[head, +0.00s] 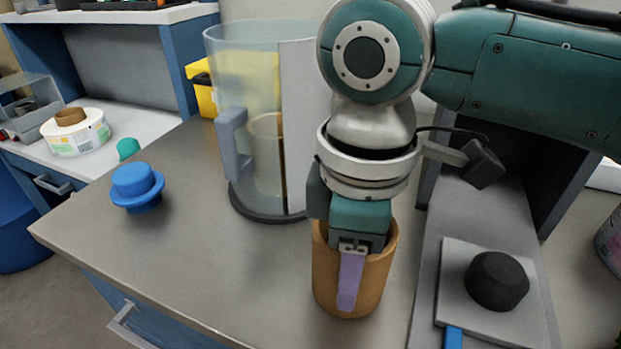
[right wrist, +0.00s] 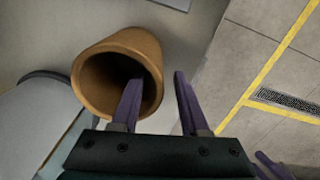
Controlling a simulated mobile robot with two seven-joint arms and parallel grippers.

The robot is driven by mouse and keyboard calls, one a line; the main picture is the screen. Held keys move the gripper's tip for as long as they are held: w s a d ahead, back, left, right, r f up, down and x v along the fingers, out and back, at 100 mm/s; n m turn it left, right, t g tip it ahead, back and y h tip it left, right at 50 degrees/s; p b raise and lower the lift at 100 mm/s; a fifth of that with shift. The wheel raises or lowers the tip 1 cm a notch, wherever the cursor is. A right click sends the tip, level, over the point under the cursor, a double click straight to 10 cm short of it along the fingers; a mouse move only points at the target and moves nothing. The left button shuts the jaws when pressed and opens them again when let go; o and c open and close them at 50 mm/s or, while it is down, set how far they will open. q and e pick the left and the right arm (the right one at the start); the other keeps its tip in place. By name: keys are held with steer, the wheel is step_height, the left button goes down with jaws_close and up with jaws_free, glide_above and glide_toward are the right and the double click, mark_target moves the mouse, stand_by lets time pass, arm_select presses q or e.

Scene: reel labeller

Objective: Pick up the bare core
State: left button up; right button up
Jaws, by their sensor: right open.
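The bare core (head: 322,278) is a brown cardboard tube. It stands upright on the grey counter near its front edge, and its open mouth (right wrist: 108,82) faces the camera in the right wrist view. My right gripper (head: 350,278) points down over the core with its jaws open. In the head view one purple finger hangs in front of the core's outer near wall; the other is hidden. In the right wrist view the fingers (right wrist: 157,77) are spread, the left one over the mouth and the right one outside the wall. My left gripper does not show clearly.
A clear cylinder with a grey handle (head: 232,145) stands behind the core. A blue knobbed piece (head: 137,187) sits at the counter's left. A grey stand with a black knob (head: 497,281) is close on the right. A label roll (head: 76,134) lies on the far-left bench.

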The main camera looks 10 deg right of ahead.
steer(key=shift+f, duration=0.85)
jaws_close()
